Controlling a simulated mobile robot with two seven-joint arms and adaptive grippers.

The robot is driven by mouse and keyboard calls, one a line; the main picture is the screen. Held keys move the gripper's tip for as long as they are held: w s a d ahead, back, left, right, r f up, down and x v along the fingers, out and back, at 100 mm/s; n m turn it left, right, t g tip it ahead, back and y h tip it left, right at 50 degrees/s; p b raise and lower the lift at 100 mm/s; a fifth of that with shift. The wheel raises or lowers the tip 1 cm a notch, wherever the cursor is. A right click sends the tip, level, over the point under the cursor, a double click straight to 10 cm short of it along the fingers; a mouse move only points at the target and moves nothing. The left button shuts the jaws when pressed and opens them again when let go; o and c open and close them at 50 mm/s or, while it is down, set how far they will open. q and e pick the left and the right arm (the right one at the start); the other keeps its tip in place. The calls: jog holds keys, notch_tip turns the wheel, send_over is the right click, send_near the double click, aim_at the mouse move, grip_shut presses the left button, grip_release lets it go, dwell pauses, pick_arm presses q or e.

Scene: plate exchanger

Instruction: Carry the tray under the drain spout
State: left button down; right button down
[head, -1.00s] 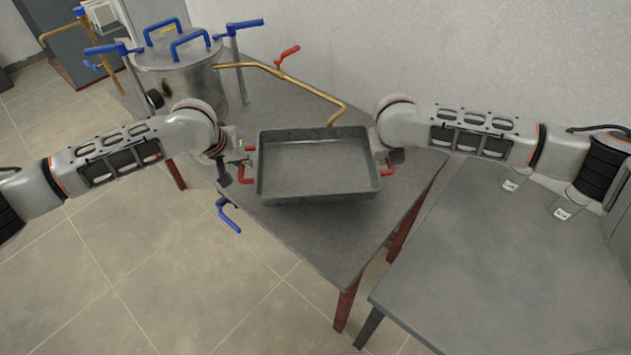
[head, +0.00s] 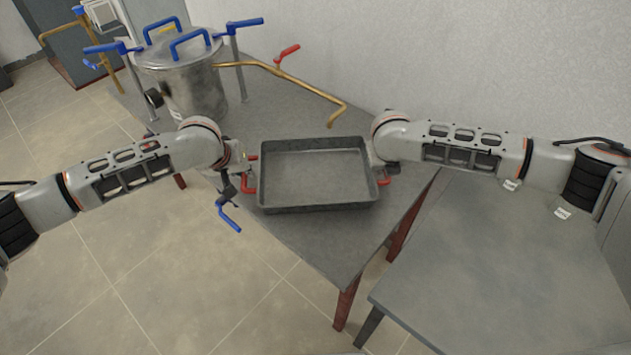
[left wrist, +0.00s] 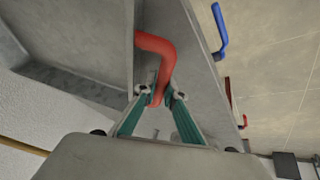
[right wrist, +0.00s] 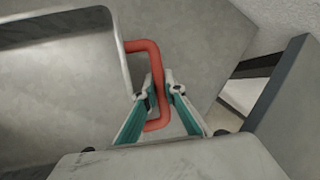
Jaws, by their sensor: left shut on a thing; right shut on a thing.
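The grey rectangular tray (head: 318,207) is empty and looks roughly level over the table; I cannot tell whether it touches the top. Its red handles are at its left and right ends. My left gripper (head: 244,178) is shut on the left red handle (left wrist: 158,50). My right gripper (head: 384,172) is shut on the right red handle (right wrist: 150,48). The brass drain spout (head: 300,82) runs from the steel vessel, and its bent-down end is behind the tray's far rim in the head view, not over the tray's middle.
The steel vessel (head: 190,88) with blue handles stands at the table's back left. A red-handled valve (head: 287,52) sits on the spout pipe. A blue lever (head: 229,218) juts out by the table's left edge. A second grey table (head: 480,270) is at right, mostly clear.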

pick_arm(q)
jog(key=c, duration=2.1)
grip_release()
jog(key=shift+c, duration=0.2)
pick_arm(e)
jog(key=c, duration=2.1)
grip_release()
jog(key=shift+c, duration=0.2)
pick_arm(q)
jog(key=shift+r, duration=0.1)
pick_arm(e)
jog(key=shift+r, duration=0.15)
jog(key=v, duration=1.1)
jog(key=shift+s+r, duration=0.25)
jog(key=shift+r, duration=0.1)
pick_arm(q)
jog(key=v, duration=0.7)
jog(key=shift+s+r, duration=0.25)
jog(key=shift+r, duration=0.05)
